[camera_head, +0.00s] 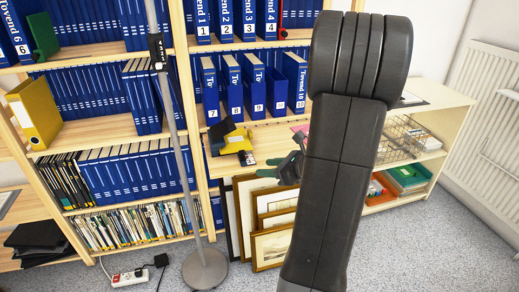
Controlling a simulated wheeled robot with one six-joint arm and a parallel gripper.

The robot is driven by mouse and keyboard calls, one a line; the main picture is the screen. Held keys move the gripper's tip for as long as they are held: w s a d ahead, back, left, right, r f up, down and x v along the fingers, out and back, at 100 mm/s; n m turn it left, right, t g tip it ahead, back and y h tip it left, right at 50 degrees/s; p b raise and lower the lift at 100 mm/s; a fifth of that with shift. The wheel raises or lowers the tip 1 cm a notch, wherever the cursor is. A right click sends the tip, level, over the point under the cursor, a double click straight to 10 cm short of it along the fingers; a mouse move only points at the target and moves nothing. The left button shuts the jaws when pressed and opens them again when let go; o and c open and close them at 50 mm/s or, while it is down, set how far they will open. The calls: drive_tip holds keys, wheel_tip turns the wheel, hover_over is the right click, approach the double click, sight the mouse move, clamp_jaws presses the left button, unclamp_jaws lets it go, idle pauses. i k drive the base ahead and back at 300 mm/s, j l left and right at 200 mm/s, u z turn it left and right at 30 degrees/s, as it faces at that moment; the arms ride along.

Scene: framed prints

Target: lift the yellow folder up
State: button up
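The yellow folder (36,115) stands upright on a wooden shelf at the left, with a pale label on its spine. My gripper (270,167) is near the middle of the view, in front of the shelf and well to the right of the folder. My own dark arm partly hides it. Its fingers are small and partly covered, so I cannot tell whether they are open or shut. It is not touching the yellow folder.
Blue binders fill much of the shelves. A yellow and black item (236,139) lies on the middle ledge. A lamp pole (170,110) rises between the yellow folder and my gripper. Framed prints (272,246) lean below. Grey carpet is open at right.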

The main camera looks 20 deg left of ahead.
sight(238, 141)
drive_tip(key=z, duration=0.35)
drive_tip(key=j+z, duration=0.5)
drive_tip(key=j, duration=0.25)
drive_tip(key=k+j+z, duration=0.1)
drive_tip(key=j+z, duration=0.35)
drive_tip(key=j, duration=0.3)
drive_tip(key=k+j, duration=0.1)
drive_tip(key=j, duration=0.7)
drive_tip(key=k+z, duration=0.05)
